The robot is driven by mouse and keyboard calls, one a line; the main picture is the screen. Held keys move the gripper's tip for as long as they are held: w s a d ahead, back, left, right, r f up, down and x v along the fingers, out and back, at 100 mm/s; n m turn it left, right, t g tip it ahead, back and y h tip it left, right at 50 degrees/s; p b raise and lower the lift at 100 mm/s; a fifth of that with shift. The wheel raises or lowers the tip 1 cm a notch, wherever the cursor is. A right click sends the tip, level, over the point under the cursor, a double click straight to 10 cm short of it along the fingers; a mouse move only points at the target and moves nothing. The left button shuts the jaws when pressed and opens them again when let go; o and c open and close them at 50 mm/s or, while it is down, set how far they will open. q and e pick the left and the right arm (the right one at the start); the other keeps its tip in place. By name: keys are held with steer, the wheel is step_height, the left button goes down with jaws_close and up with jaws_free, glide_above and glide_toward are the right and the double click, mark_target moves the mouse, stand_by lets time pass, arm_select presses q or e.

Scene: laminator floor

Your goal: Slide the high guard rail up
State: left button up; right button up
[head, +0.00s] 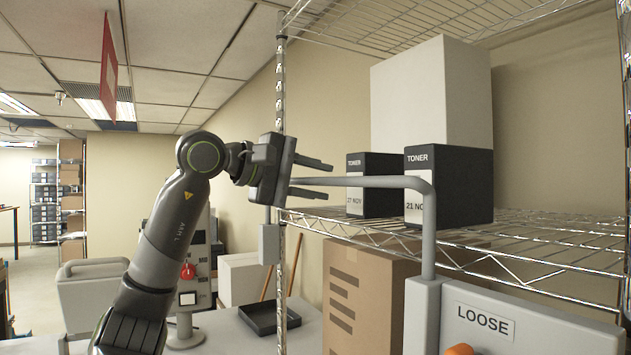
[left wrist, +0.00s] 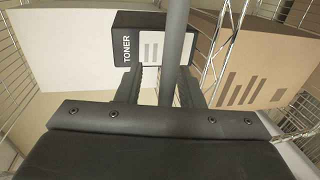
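The high guard rail (head: 375,182) is a grey tube that runs level in front of the shelf, then bends down at its right end into a grey post. It also shows in the left wrist view (left wrist: 174,45), running between the fingers. My left gripper (head: 312,179) is at the rail's left part, with one finger above the tube and one below it. The fingers look open, with a gap to the tube in the head view. The rail's left end is partly hidden behind the gripper. My right gripper is not in view.
Two black toner boxes (head: 371,164) (head: 449,205) stand on the wire shelf (head: 540,236) behind the rail, with a white box (head: 431,92) on top. A cardboard box (head: 360,292) is below. A grey panel marked LOOSE (head: 545,335) stands at lower right.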

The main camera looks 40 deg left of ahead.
arm_select(q)
steer(key=shift+s+a+f, duration=0.1)
steer(key=shift+s, duration=0.05)
steer(key=b+v, duration=0.3)
steer(key=v, duration=0.3)
steer(key=shift+s+a, duration=0.15)
steer(key=shift+s, duration=0.15)
steer(key=b+v, duration=0.1)
steer(key=v, duration=0.9)
steer(key=shift+s+r, duration=0.2)
steer(key=shift+s, duration=0.05)
